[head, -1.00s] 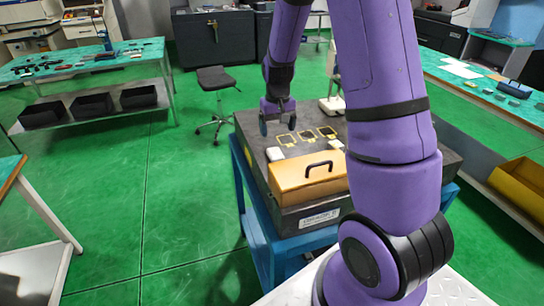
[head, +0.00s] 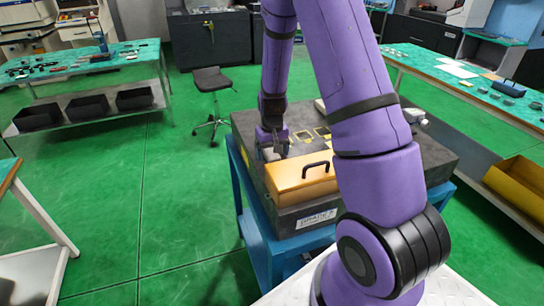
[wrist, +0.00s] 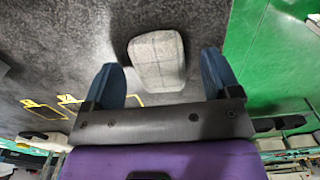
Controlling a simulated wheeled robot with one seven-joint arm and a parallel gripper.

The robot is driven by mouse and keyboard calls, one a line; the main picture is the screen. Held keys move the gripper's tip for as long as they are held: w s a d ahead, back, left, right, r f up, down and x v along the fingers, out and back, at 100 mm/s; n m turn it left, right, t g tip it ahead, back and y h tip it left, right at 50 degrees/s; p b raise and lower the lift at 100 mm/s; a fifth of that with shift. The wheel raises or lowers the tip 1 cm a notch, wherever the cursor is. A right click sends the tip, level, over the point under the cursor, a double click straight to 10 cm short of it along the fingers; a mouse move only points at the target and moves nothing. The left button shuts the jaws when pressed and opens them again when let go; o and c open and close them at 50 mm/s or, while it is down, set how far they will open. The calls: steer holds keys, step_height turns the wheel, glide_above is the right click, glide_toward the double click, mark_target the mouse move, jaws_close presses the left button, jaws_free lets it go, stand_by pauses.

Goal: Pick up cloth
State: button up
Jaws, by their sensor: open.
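A pale grey-white folded cloth (wrist: 157,62) lies on the dark speckled slab, seen in the wrist view. My gripper (wrist: 161,66) is open, with one dark blue finger on each side of the cloth in that view. A gap shows between the cloth and each finger; nothing is held. I cannot tell how high the fingertips are above the slab. In the head view my gripper (head: 272,150) is low over the left part of the slab, behind the orange case, and mostly hides the cloth.
The dark slab (head: 436,155) sits on a blue stand (head: 262,235). An orange case with a black handle (head: 300,178) stands close in front of my gripper. Yellow outlines (head: 304,135) mark the slab behind it. A stool (head: 210,80) stands on the open green floor to the left.

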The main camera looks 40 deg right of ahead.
mark_target(272, 153)
steer(key=c, duration=1.1)
steer(key=shift+r, duration=0.15)
step_height(272, 153, up, 10)
steer(key=shift+f, duration=0.1)
steer(key=shift+o, duration=0.8)
steer(key=shift+d, duration=0.1)
